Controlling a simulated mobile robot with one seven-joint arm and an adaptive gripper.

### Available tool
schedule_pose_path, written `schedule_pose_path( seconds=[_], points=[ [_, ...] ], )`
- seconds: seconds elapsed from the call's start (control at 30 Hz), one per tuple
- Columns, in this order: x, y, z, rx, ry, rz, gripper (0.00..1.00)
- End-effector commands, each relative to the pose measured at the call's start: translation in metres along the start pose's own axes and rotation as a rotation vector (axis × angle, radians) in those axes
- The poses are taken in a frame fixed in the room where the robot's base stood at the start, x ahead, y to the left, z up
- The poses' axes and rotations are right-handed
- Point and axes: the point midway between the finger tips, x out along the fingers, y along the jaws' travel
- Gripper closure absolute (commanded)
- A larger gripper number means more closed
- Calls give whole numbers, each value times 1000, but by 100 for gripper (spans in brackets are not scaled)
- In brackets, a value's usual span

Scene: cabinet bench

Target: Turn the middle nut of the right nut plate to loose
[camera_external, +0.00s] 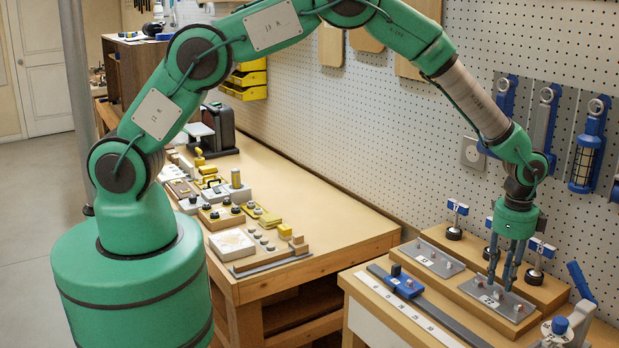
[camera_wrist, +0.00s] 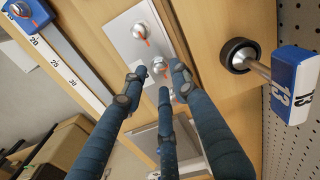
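The right nut plate (camera_external: 513,309) is a grey metal plate on a wooden block, below my gripper (camera_external: 501,279) in the external view. In the wrist view the plate (camera_wrist: 121,20) carries a row of round metal nuts with red-orange marks. One nut (camera_wrist: 139,31) is clear of my fingers. The middle nut (camera_wrist: 159,67) lies between the tips of my gripper's blue fingers (camera_wrist: 157,79). The fingers are apart, with gaps around this nut; contact cannot be told. A third nut is partly hidden behind a finger. The left nut plate (camera_external: 430,257) lies to the left.
A blue slider (camera_external: 402,285) sits on a scaled rail (camera_external: 440,317) in front of the plates. Posts with blue-and-white numbered tags (camera_external: 541,249) stand behind; the one tagged 13 (camera_wrist: 297,84) is close to my fingers. A blue-handled device (camera_external: 571,327) stands at right.

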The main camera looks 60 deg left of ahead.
Motion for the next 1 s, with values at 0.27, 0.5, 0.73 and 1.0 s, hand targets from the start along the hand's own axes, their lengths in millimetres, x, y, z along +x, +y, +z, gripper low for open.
schedule_pose_path(
  seconds=[0.27,0.5,0.73,1.0],
  points=[
    [-34,0,0,0,1,-1,71],
    [-48,0,0,0,0,0,71],
    [-50,0,0,0,-1,0,71],
    [-50,0,0,0,0,0,71]
  ],
)
